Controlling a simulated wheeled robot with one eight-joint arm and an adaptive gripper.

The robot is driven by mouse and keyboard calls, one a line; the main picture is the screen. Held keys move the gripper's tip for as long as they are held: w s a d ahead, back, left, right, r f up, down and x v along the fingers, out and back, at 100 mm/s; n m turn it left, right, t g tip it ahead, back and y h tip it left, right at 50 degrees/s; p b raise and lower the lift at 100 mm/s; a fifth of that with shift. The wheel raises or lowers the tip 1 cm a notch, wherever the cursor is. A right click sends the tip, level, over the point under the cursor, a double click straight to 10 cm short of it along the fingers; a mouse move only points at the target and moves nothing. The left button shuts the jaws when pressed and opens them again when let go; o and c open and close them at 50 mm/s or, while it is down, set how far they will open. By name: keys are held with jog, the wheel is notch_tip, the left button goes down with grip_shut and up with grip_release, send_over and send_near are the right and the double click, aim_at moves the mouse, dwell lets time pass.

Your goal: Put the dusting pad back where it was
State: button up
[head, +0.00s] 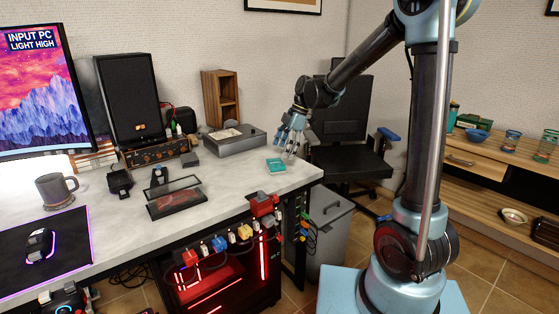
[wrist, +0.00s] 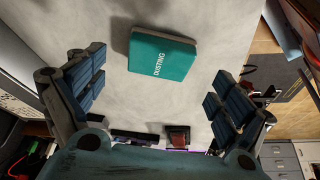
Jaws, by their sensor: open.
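The dusting pad (head: 276,165) is a small teal block lying on the light desk top near its right end. In the wrist view the pad (wrist: 163,55) shows the word "DUSTING" and a whitish edge along its top. My gripper (head: 292,140) is above the desk, just over and slightly right of the pad in the head view. In the wrist view my gripper (wrist: 160,95) is open, its blue-padded fingers wide apart. The pad lies beyond and between them, apart from both. Nothing is between the fingers.
A grey box-like device (head: 235,139) stands behind the pad, with a wooden holder (head: 220,98) behind it. A clear-lidded case (head: 174,197) lies to the left. The desk (head: 235,180) is bare around the pad. A black chair (head: 345,130) stands beyond the desk's right end.

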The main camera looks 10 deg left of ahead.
jog(key=v, duration=0.7)
jog(key=s+d+f+m+t+h, duration=0.1)
jog(key=s+d+m, duration=0.4)
jog(key=d, duration=0.5)
jog(key=s+d+m+t, duration=0.1)
jog(key=s+d+m, duration=0.45)
jog(key=d, duration=0.55)
jog(key=s+d+f+m+t+h, duration=0.2)
jog(key=s+d+f+m+h, duration=0.1)
jog(key=s+d+f+m, duration=0.9)
jog(key=s+d, duration=0.2)
jog(key=s, duration=0.1)
jog(key=shift+d+f+m, duration=0.3)
jog(key=shift+m, duration=0.05)
jog(key=shift+s, duration=0.2)
